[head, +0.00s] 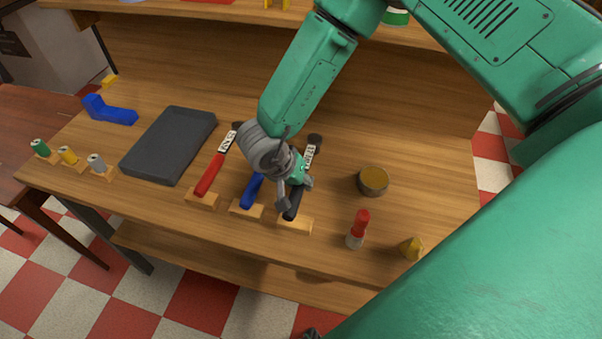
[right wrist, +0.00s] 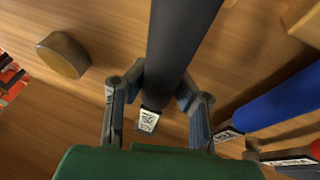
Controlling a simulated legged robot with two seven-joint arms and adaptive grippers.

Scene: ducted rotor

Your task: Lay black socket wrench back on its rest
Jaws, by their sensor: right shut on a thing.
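The black socket wrench (head: 292,206) is at the middle of the wooden bench, its handle towards the front and its labelled head end towards the back. My right gripper (head: 294,187) is shut on its handle from above and covers part of it. In the right wrist view the black handle (right wrist: 181,40) runs between the two fingers of the gripper (right wrist: 160,90), with the white label below. A wooden rest block (head: 296,226) lies under the handle's front end; I cannot tell whether they touch. My left gripper is not in view.
A blue wrench (head: 252,190) lies close left of the black one, a red wrench (head: 209,176) further left. A round tin (head: 373,181), a red-topped bottle (head: 358,228) and a yellow cone (head: 411,247) stand right. A dark tray (head: 150,160) lies left.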

